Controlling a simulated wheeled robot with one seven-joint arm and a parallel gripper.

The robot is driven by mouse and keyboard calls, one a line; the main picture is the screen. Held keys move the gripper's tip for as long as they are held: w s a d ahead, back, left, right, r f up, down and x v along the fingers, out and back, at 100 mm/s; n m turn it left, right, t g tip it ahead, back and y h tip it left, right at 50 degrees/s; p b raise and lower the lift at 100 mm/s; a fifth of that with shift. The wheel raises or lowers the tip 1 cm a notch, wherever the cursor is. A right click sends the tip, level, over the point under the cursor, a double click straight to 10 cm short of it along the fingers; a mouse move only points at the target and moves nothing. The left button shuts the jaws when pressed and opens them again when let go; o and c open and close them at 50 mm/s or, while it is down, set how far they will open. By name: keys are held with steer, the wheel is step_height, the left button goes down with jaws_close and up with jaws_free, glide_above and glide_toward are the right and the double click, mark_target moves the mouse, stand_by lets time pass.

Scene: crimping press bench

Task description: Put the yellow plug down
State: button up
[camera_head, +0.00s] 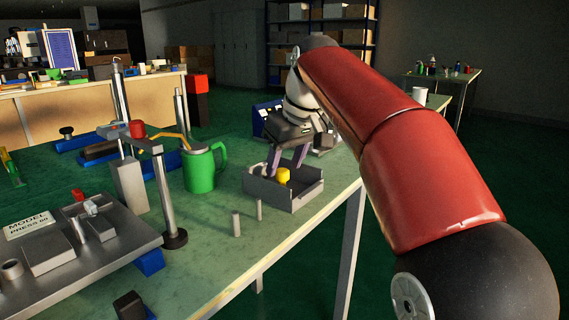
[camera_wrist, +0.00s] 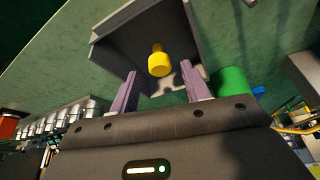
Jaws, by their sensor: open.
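The yellow plug (camera_head: 283,175) is in the grey open tray (camera_head: 287,196) near the bench's right edge. In the wrist view the yellow plug (camera_wrist: 159,63) stands inside the grey tray (camera_wrist: 122,40), apart from both fingers. My gripper (camera_head: 289,156) is over the tray with its purple fingers pointing down. In the wrist view my gripper (camera_wrist: 163,84) is open and empty, with one finger to each side of the plug. The exact height of the fingertips above the plug is hard to tell.
A green mug (camera_head: 200,168) stands just left of the tray. Two small metal pins (camera_head: 236,224) stand in front of it. The press plate (camera_head: 75,250) fills the bench's left side. A blue device (camera_head: 268,116) is behind the tray. The bench edge (camera_head: 300,237) is close on the right.

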steer(key=p+v, duration=0.3)
steer(key=v, duration=0.7)
steer(key=shift+r, duration=0.35)
steer(key=shift+s+d, duration=0.1)
steer(key=shift+d, duration=0.05)
steer(key=s+d+f+m+t+h, duration=0.1)
steer(key=s+d+f+m, duration=0.2)
steer(key=s+d+f, duration=0.3)
steer(key=s+d+f+m+t+h, duration=0.1)
steer(key=s+d+f+m, duration=0.3)
steer(key=s+f, duration=1.3)
step_height(320, 180, down, 4)
steer(key=d, duration=0.2)
steer(key=shift+d+r+h, duration=0.2)
steer(key=shift+d+h, duration=0.1)
